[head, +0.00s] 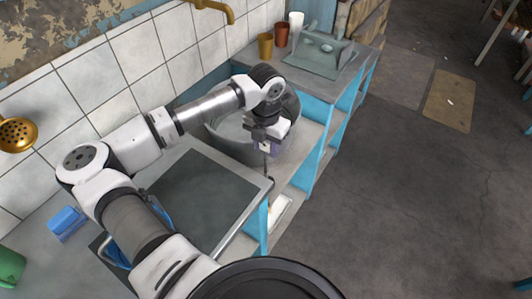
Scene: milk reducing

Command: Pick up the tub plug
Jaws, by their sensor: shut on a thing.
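My gripper (267,148) is in the head view, pointing down at the right rim of the grey round tub (229,146). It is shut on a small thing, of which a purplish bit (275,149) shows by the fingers. This appears to be the tub plug, but the fingers hide most of it and its shape is unclear. A thin dark piece shows just below the fingers. I cannot tell whether it belongs to the held thing. My wrist and forearm cover part of the tub's inside.
A dark flat panel (205,203) lies on the counter left of the tub. A tap (215,9) juts from the tiled wall. Cups (282,36) and a grey drainer (318,54) stand at the back right. A blue block (66,222) lies at the left. The floor at right is mostly clear.

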